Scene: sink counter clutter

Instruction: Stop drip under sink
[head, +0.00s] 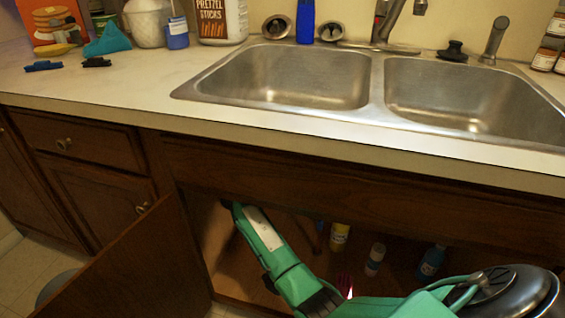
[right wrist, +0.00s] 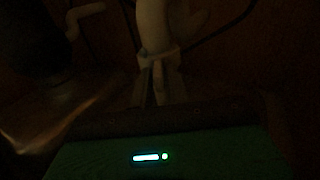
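In the right wrist view, a pale drain pipe (right wrist: 153,25) comes down with a wider collar (right wrist: 158,58) at its lower part. The view is very dark and no drip can be made out. My right arm reaches through the open cabinet under the sink in the head view, and its gripper is hidden there. In the right wrist view, my right gripper (right wrist: 152,88) seems to be the narrow upright shapes just below the collar. I cannot tell whether they touch the pipe or how far apart they are. My left gripper is in neither view.
The cabinet door (head: 140,270) stands open at the left. A yellow bottle (head: 339,237), a white-and-blue bottle (head: 375,260) and a blue bottle (head: 431,262) stand inside the cabinet. The double sink (head: 376,95) and counter edge (head: 300,139) are above. Another pale pipe (right wrist: 88,10) is at upper left.

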